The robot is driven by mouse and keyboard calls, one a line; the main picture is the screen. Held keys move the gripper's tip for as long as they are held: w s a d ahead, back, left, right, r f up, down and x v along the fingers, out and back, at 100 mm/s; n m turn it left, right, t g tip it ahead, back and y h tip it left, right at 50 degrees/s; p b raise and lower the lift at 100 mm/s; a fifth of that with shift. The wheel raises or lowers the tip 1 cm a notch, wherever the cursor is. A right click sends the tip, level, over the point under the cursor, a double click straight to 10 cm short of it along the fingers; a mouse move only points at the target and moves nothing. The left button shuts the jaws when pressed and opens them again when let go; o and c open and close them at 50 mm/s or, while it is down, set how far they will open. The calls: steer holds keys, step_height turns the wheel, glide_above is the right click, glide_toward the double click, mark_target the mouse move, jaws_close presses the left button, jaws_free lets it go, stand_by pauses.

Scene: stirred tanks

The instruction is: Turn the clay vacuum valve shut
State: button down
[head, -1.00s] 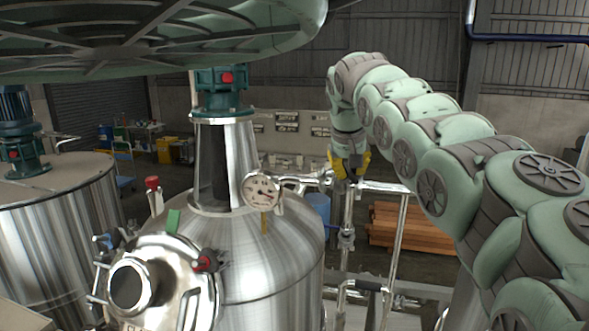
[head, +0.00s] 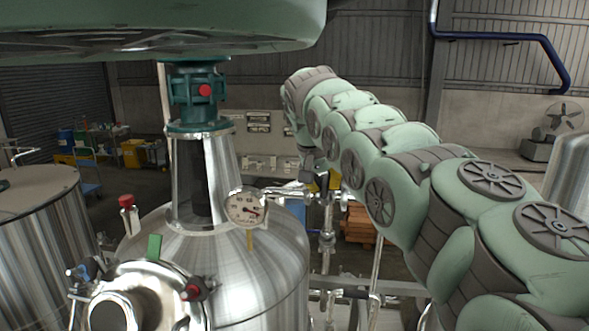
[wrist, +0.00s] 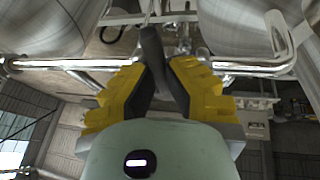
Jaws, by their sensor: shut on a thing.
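The clay vacuum valve appears to be on the steel pipe (head: 285,193) that runs right from the domed tank (head: 265,270); its body is hard to make out. My gripper (head: 321,182) is at this pipe in the head view, its yellow fingers partly hidden by my wrist. In the wrist view, my gripper (wrist: 153,78) is shut on a dark grey handle (wrist: 151,48), which seems to be the valve's. The handle stands between both yellow fingers, in front of the pipe crossing the picture. How far the valve is turned cannot be told.
A round gauge (head: 246,207) stands on the tank, left of my gripper. A teal motor unit (head: 198,95) rises above the tank. Vertical pipes (head: 327,240) stand below my gripper. Stacked timber (head: 359,226) lies behind on the floor.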

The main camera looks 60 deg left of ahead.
steer(key=shift+s+f, duration=0.1)
steer(key=shift+f, duration=0.05)
steer(key=c, duration=0.9)
jaws_free()
steer(key=shift+c, duration=0.2)
steer(key=shift+r, duration=0.5)
steer(key=v, duration=1.1)
steer(key=shift+s, duration=0.2)
